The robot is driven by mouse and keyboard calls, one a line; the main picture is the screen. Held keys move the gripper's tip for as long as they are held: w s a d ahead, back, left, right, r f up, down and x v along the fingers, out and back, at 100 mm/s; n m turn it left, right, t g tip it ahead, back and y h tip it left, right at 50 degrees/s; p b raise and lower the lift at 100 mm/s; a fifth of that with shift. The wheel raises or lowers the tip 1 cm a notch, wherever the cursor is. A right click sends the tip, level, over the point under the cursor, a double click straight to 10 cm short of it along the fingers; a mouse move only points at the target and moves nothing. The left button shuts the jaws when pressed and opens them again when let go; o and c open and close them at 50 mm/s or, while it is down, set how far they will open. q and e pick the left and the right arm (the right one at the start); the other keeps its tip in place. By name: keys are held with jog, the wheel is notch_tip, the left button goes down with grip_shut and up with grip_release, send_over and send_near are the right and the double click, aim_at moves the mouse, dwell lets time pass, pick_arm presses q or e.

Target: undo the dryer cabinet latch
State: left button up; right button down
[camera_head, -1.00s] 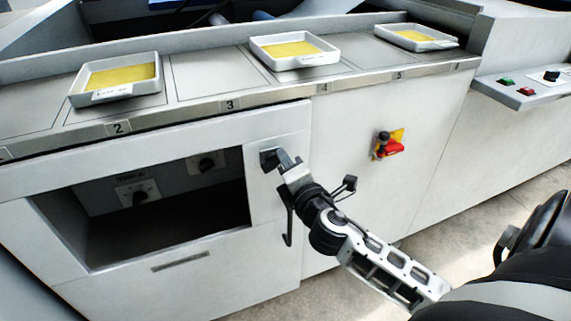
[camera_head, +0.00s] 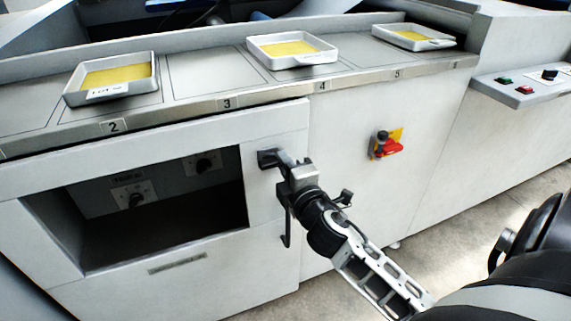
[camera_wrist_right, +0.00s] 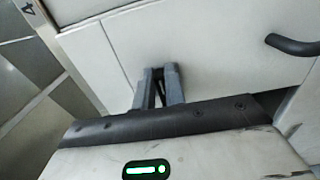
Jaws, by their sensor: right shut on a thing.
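The dryer cabinet is the white front with a dark open window. Its small black latch (camera_head: 267,158) sits on the panel right of that window. My right gripper (camera_head: 283,160) reaches it from the lower right and is shut on it. In the right wrist view the two grey fingers (camera_wrist_right: 158,84) come close together against the white panel, with a small dark piece between their tips. The fingers hide most of the latch, so its angle is hard to tell. A black bar handle (camera_head: 287,228) hangs below the gripper. It also shows in the wrist view (camera_wrist_right: 292,45). My left gripper is out of view.
A red and yellow rotary switch (camera_head: 386,145) sticks out right of my gripper. White trays with yellow sheets (camera_head: 110,78) stand on the numbered ledge above. Dark knobs (camera_head: 135,199) show inside the window. A control shelf (camera_head: 530,88) juts out at far right.

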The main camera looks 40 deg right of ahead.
jog(key=shift+a+f, duration=0.15)
jog(key=shift+a, duration=0.1)
jog(key=c, duration=1.5)
grip_release()
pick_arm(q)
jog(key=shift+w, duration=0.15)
pick_arm(e)
jog(key=shift+o, duration=0.2)
